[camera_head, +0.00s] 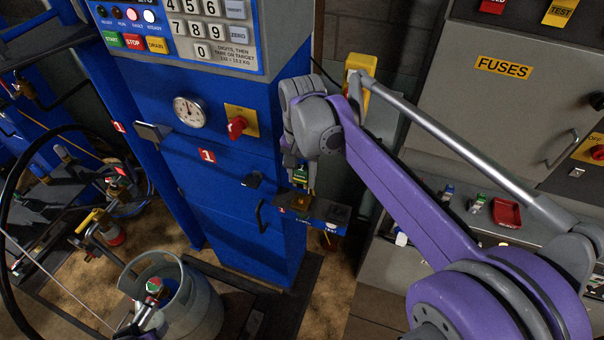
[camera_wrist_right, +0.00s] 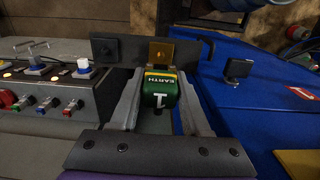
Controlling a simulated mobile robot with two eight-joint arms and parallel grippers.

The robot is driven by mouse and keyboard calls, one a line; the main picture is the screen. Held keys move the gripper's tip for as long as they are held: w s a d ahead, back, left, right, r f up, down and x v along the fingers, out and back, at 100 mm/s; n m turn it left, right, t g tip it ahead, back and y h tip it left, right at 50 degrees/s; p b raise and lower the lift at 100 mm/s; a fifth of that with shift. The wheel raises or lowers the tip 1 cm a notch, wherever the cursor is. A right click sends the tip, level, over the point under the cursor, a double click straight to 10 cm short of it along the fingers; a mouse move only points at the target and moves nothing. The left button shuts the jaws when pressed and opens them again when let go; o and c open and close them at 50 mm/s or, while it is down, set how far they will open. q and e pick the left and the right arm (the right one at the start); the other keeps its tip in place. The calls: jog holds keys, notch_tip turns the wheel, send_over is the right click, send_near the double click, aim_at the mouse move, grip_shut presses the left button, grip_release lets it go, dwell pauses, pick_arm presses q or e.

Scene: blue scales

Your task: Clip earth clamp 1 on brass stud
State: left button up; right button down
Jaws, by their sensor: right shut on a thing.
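The earth clamp 1 is a green block with a yellow stripe, marked EARTH and 1, in the right wrist view (camera_wrist_right: 160,92). It also shows in the head view (camera_head: 300,174). My right gripper (camera_wrist_right: 160,98) is shut on it, one finger on each side. A brass-coloured piece, which looks like the brass stud's place (camera_wrist_right: 163,53), is just beyond the clamp against a dark bracket (camera_wrist_right: 115,50). It shows below the clamp in the head view (camera_head: 299,200). Whether clamp and brass touch I cannot tell.
The blue scale cabinet (camera_head: 215,180) carries a dial gauge (camera_head: 190,111), a red rotary switch (camera_head: 237,127) and a handle (camera_head: 261,216) close by. A grey gas cylinder (camera_head: 195,308) stands at lower left. A grey FUSES cabinet (camera_head: 480,110) is at right.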

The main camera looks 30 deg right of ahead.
aim_at(301, 199)
pick_arm(q)
jog(key=shift+a, duration=0.1)
pick_arm(e)
jog(key=shift+a, duration=0.1)
pick_arm(q)
jog(key=shift+f, duration=0.1)
pick_arm(e)
jog(key=shift+f, duration=0.1)
jog(key=shift+f+b, duration=1.55)
jog(key=shift+f, duration=1.25)
pick_arm(q)
jog(key=f, duration=0.1)
jog(key=s+f, duration=0.1)
jog(key=f, duration=0.2)
jog(key=shift+s+f, duration=0.15)
jog(key=shift+s, duration=0.2)
jog(key=shift+w+r, duration=0.1)
jog(key=shift+r, duration=0.1)
jog(key=shift+f+b, duration=0.35)
jog(key=shift+f, duration=0.15)
pick_arm(e)
jog(key=shift+f, duration=0.65)
jog(key=shift+c, duration=1.4)
grip_release()
